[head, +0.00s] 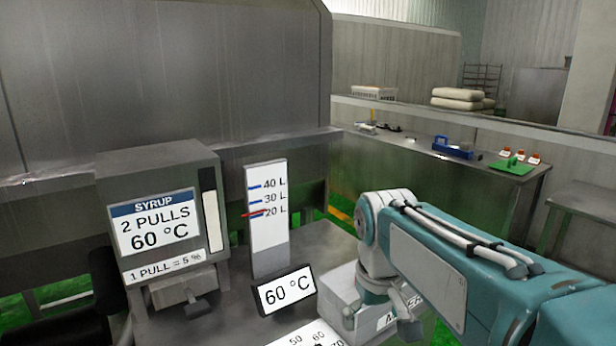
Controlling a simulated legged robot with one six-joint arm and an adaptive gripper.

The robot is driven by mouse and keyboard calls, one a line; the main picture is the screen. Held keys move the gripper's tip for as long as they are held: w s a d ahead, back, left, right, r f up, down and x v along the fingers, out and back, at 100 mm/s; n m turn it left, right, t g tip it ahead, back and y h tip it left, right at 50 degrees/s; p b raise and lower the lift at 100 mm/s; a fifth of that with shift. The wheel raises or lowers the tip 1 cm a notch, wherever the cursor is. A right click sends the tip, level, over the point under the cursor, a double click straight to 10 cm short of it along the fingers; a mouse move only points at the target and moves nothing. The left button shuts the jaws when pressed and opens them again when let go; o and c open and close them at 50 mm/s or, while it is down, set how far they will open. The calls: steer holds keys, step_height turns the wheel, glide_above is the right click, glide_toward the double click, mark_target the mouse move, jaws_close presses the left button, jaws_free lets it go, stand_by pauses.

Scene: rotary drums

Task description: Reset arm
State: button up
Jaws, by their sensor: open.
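My teal and white arm reaches in from the lower right. Its rounded joint is near the middle of the picture, and a further part hangs down below it. My gripper cannot be made out in this view. An upright level gauge (268,235) is marked 20, 30 and 40 L, with a red pointer near 20 L.
A small display (285,291) reads 60 °C. A white box (350,293) stands close behind my arm's lower part. A metal counter (400,160) at the back right holds a blue toolbox (453,148) and a green tray (510,167). A large steel wall (160,70) fills the left.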

steer(key=s+d+f+m+t, duration=0.1)
steer(key=s+d+f+t, duration=0.1)
steer(key=s, duration=0.5)
steer(key=s+d+f+m+t, duration=0.2)
steer(key=s+d, duration=0.1)
steer(key=s, duration=0.4)
steer(key=shift+f, duration=0.35)
steer(key=shift+s, duration=0.1)
